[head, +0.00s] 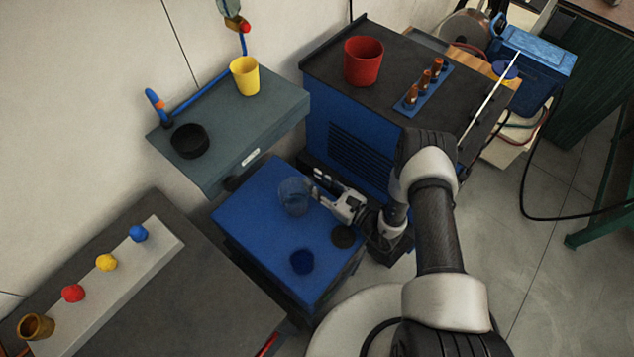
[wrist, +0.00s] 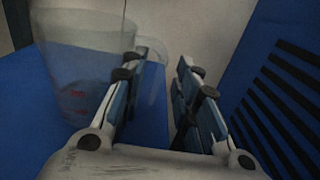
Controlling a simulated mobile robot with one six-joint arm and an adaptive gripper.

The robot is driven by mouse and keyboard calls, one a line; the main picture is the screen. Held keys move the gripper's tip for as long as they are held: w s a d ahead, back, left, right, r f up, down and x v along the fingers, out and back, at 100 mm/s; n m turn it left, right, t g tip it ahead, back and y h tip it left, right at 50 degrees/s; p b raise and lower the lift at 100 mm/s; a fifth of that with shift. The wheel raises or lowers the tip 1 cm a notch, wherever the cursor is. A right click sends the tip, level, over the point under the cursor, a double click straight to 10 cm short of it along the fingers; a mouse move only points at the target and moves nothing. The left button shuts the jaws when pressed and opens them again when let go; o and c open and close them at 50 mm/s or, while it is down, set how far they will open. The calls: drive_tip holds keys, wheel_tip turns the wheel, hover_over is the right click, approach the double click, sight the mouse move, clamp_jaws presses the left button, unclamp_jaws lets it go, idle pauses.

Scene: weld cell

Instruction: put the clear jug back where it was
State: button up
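The clear jug (head: 294,197) stands upright on the blue top of a low cart (head: 252,200), near its right edge. My gripper (head: 316,183) is low over the cart, just right of the jug, with its fingers pointing at it. In the wrist view the jug (wrist: 82,75) fills the left, with red marks on its wall and its handle on the right side. My gripper (wrist: 164,60) is open there. The left finger overlaps the jug's handle side, and part of the handle shows between the fingers. I cannot tell whether the finger touches it.
A dark blue round item (head: 302,262) and a black disc (head: 343,237) lie on the cart. A grey shelf (head: 230,125) holds a yellow cup (head: 245,76) and a black ring-shaped item (head: 189,141). The blue cabinet (head: 345,150) with a red cup (head: 363,61) stands close behind my gripper.

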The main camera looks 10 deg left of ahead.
drive_tip(key=shift+r, duration=0.2)
drive_tip(key=p+v, duration=0.2)
drive_tip(key=v, duration=1)
